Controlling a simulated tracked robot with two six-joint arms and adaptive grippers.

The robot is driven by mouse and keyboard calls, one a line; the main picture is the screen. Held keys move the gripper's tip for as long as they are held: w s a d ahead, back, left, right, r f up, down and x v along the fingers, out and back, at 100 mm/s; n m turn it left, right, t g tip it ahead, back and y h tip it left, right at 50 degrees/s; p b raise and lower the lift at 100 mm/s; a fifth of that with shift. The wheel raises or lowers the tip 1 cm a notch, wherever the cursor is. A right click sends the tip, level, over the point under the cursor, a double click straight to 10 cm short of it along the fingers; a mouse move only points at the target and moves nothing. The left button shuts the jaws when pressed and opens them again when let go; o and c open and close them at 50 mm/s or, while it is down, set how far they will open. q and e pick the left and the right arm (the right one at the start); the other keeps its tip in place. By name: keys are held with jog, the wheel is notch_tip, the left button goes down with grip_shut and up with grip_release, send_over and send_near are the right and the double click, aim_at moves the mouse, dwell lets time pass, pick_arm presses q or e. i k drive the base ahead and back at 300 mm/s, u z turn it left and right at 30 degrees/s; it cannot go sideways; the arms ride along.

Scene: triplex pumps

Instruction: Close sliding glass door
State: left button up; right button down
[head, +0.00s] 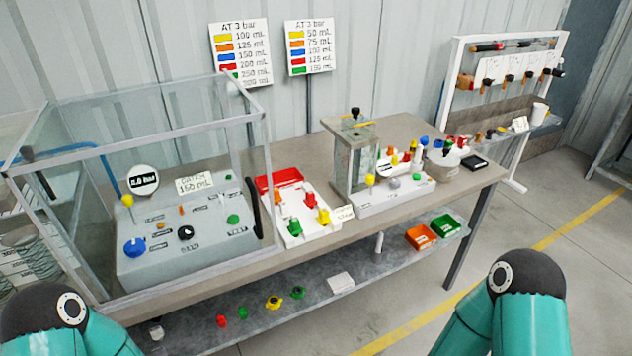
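A glass enclosure (165,130) with a pale metal frame stands at the left end of the workbench, around a grey control box (190,240). A black vertical handle (254,208) shows near the right edge of its front. The glass is clear, so I cannot tell exactly where the sliding door panel's edges lie or how far it is open. Neither gripper is in view. Only teal and black links of my arms show at the bottom left and bottom right corners, in front of the bench and apart from the enclosure.
Beside the enclosure on the bench (405,125) are a red and white tray (297,208) with coloured valves and a smaller glass-sided unit (356,160). The lower shelf holds loose coloured knobs and an orange bin (420,237). The floor (550,285) in front at right is clear.

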aim_at(7, 172)
jog(key=i, duration=1.15)
jog(key=u, duration=0.65)
